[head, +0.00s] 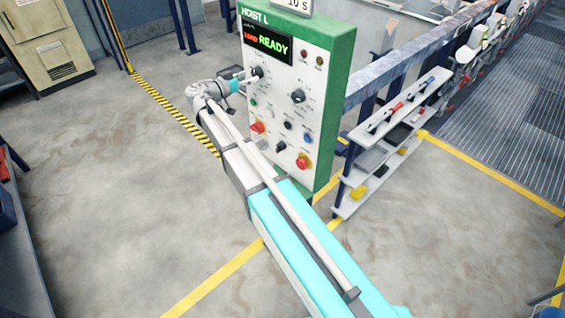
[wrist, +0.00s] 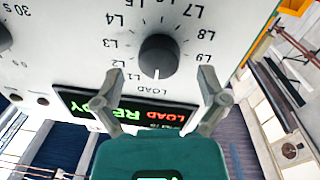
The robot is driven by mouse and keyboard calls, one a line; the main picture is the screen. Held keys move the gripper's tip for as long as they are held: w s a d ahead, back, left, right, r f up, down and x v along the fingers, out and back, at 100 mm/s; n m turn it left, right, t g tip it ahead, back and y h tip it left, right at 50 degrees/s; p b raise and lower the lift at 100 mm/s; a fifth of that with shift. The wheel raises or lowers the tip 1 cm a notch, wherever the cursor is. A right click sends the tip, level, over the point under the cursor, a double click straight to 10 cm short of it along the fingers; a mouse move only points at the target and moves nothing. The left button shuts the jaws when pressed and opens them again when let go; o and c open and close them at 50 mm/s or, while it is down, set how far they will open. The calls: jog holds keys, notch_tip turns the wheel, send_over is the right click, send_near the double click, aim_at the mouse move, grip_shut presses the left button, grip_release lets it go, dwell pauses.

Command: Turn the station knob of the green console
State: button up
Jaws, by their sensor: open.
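The green console (head: 325,120) has a white front panel, with "HOIST L" at its top and a display (head: 267,46) reading "LOAD READY". The station knob (wrist: 158,56) is a round black dial in the wrist view, ringed by LOAD and L1 to L9. Its white mark points at LOAD. My gripper (wrist: 161,76) is open, with a fingertip on either side of the knob's lower part in the picture. In the head view, my gripper (head: 251,75) is at the upper left of the panel, partly hiding the details there.
A shelf rack (head: 347,207) with tools stands right of the console, beside a rail (head: 400,60).

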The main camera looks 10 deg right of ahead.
jog(key=v, duration=1.2)
jog(key=s+d+f+n+g+y+b, duration=0.3)
jog(key=s+d+f, duration=0.4)
jog(key=f, duration=0.3)
jog(key=s+d+f+n+g+y+b, duration=0.3)
jog(key=s+d+f+y, duration=0.3)
jog(key=s+d+f, duration=0.2)
jog(key=shift+s+d+f+n+g+y, duration=0.3)
jog(key=shift+d+f, duration=0.75)
jog(key=shift+f, duration=0.75)
jog(key=s+f+n+g+y, duration=0.1)
jog(key=s+f+n+y, duration=0.2)
jog(key=s+y, duration=0.3)
jog(key=s+n, duration=0.1)
jog(key=s, duration=0.3)
jog(key=shift+s+y, duration=0.3)
